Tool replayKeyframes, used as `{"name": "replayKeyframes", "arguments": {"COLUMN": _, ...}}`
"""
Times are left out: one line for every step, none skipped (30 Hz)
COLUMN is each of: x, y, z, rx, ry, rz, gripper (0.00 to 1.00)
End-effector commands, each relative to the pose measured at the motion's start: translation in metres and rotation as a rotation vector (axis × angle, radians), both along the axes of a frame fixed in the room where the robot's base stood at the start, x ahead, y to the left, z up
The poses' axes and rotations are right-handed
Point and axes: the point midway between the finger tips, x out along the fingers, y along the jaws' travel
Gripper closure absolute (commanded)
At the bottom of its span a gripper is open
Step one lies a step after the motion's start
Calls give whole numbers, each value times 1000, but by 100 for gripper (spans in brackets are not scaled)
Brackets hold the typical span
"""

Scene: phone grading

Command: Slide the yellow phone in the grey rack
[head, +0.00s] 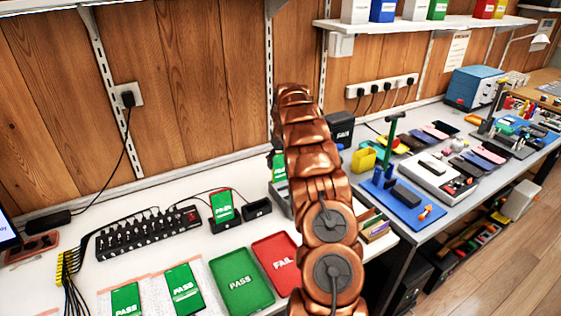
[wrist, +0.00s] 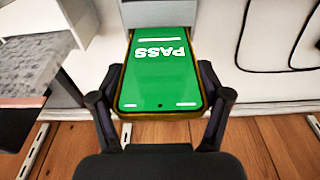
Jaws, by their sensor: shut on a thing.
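In the wrist view my gripper (wrist: 160,108) is shut on the yellow phone (wrist: 160,85), with one finger on each long side. The phone has a yellow edge and a lit green screen reading PASS, upside down in this view. Its far end meets a grey block (wrist: 158,12), perhaps the grey rack; I cannot tell whether the end is inside a slot. In the head view my arm hides the gripper. A green PASS screen (head: 278,166) shows just left of the arm, above a grey holder (head: 281,200); I cannot tell whether it is the held phone.
On the white bench lie a green PASS tray (head: 240,281), a red FAIL tray (head: 274,262), and green-screen phones (head: 183,287). Another phone (head: 222,206) stands in a black dock. A black hub (head: 145,232) with cables is left. A crowded second bench stands right.

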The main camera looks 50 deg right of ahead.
Motion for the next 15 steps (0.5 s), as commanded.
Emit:
{"name": "replayKeyframes", "arguments": {"x": 0, "y": 0, "z": -2, "rx": 0, "ry": 0, "rz": 0, "gripper": 81}}
{"name": "replayKeyframes", "arguments": {"x": 0, "y": 0, "z": -3, "rx": 0, "ry": 0, "rz": 0, "gripper": 81}}
{"name": "replayKeyframes", "arguments": {"x": 0, "y": 0, "z": -4, "rx": 0, "ry": 0, "rz": 0, "gripper": 81}}
{"name": "replayKeyframes", "arguments": {"x": 0, "y": 0, "z": -5, "rx": 0, "ry": 0, "rz": 0, "gripper": 81}}
{"name": "replayKeyframes", "arguments": {"x": 0, "y": 0, "z": -6, "rx": 0, "ry": 0, "rz": 0, "gripper": 81}}
{"name": "replayKeyframes", "arguments": {"x": 0, "y": 0, "z": -7, "rx": 0, "ry": 1, "rz": 1, "gripper": 81}}
{"name": "replayKeyframes", "arguments": {"x": 0, "y": 0, "z": -8, "rx": 0, "ry": 1, "rz": 1, "gripper": 81}}
{"name": "replayKeyframes", "arguments": {"x": 0, "y": 0, "z": -9, "rx": 0, "ry": 1, "rz": 1, "gripper": 81}}
{"name": "replayKeyframes", "arguments": {"x": 0, "y": 1, "z": -10, "rx": 0, "ry": 1, "rz": 1, "gripper": 81}}
{"name": "replayKeyframes", "arguments": {"x": 0, "y": 0, "z": -11, "rx": 0, "ry": 1, "rz": 1, "gripper": 81}}
{"name": "replayKeyframes", "arguments": {"x": 0, "y": 1, "z": -12, "rx": 0, "ry": 1, "rz": 1, "gripper": 81}}
{"name": "replayKeyframes", "arguments": {"x": 0, "y": 1, "z": -13, "rx": 0, "ry": 1, "rz": 1, "gripper": 81}}
{"name": "replayKeyframes", "arguments": {"x": 0, "y": 1, "z": -14, "rx": 0, "ry": 1, "rz": 1, "gripper": 81}}
{"name": "replayKeyframes", "arguments": {"x": 0, "y": 1, "z": -14, "rx": 0, "ry": 1, "rz": 1, "gripper": 81}}
{"name": "replayKeyframes", "arguments": {"x": 0, "y": 1, "z": -15, "rx": 0, "ry": 1, "rz": 1, "gripper": 81}}
